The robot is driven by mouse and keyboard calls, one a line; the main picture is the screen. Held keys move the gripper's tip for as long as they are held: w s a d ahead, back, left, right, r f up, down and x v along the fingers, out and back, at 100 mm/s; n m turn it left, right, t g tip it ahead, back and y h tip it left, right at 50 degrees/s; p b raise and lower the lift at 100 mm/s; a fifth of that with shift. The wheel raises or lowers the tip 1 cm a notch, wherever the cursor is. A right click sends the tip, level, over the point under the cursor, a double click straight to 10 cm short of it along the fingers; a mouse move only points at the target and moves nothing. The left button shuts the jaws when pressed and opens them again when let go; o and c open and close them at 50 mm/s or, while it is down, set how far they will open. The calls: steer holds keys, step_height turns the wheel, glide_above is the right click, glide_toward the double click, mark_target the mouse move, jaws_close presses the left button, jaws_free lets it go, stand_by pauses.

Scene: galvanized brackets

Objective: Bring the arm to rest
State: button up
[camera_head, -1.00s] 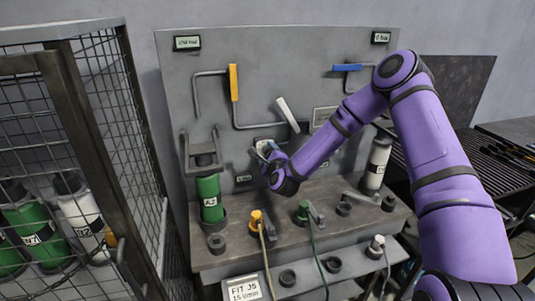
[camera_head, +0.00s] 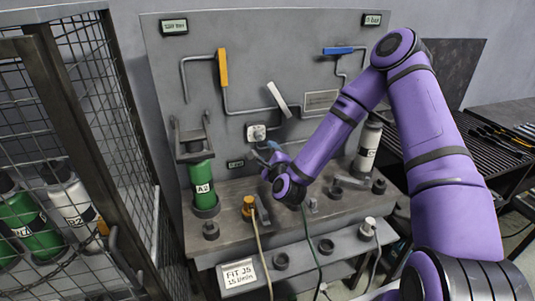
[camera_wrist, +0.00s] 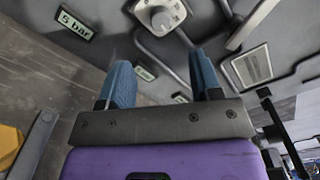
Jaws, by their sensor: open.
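My purple arm (camera_head: 322,146) reaches in from the right, bent at a high elbow. My gripper (camera_head: 262,152) is in front of the grey panel, just below a small light-coloured knob (camera_head: 256,132). In the wrist view my gripper (camera_wrist: 160,82) shows two blue fingers spread wide with nothing between them. The knob (camera_wrist: 161,17) stands beyond the fingertips, apart from them.
The upright panel (camera_head: 290,70) carries a yellow handle (camera_head: 222,68), a blue handle (camera_head: 338,50) and a tilted white lever (camera_head: 278,98). A green cylinder (camera_head: 203,185) and a white cylinder (camera_head: 367,148) stand at the bench. A mesh cage (camera_head: 85,130) is at left.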

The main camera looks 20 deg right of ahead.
steer(key=s+r+n+g+y, duration=0.1)
steer(key=s+r+n+g, duration=0.3)
steer(key=r+n, duration=0.5)
steer(key=s+r+n+g+y, duration=0.1)
steer(key=s+r+n+g, duration=0.3)
steer(key=r+n, duration=0.45)
steer(key=s+d+r+n+g, duration=0.1)
steer(key=s+r, duration=0.3)
steer(key=s, duration=0.6)
steer(key=s+d+r+n+g+h, duration=0.1)
steer(key=s+d+r+n+g, duration=0.1)
steer(key=s, duration=0.8)
steer(key=s+d+r+n+g+h, duration=0.1)
steer(key=s+d+r+n, duration=0.2)
steer(key=s+r, duration=0.3)
steer(key=s+d, duration=0.1)
steer(key=s, duration=0.2)
steer(key=shift+s+r+n+g, duration=0.3)
steer(key=shift+s+n, duration=0.05)
steer(key=shift+s, duration=0.05)
